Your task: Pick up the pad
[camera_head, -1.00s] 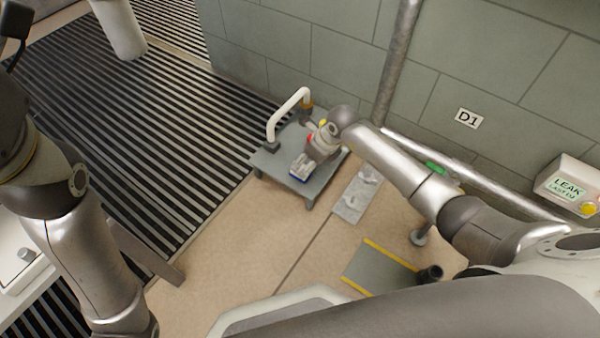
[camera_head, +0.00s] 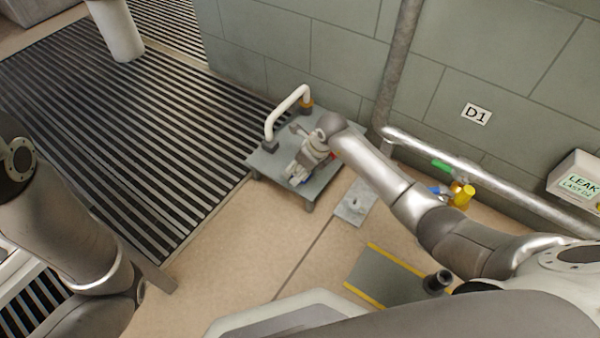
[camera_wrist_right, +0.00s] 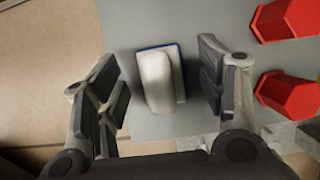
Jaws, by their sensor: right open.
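The pad (camera_wrist_right: 157,80) is a white block with a rounded grip on top and a blue edge. It lies on a grey table (camera_head: 266,163). My right gripper (camera_wrist_right: 164,92) is open above the table, with one finger on each side of the pad and a visible gap on both sides. In the head view my right gripper (camera_head: 294,170) is over the table and covers most of the pad. My left arm shows at the left edge of the head view, but its gripper is out of the picture.
Two red hexagonal pieces (camera_wrist_right: 287,95) stand on the table to the right of the pad. A white curved pipe (camera_head: 285,112) rises at the table's back left. A grey plate (camera_head: 355,203) lies on the floor beside it. A wall with a metal pipe (camera_head: 400,70) stands behind.

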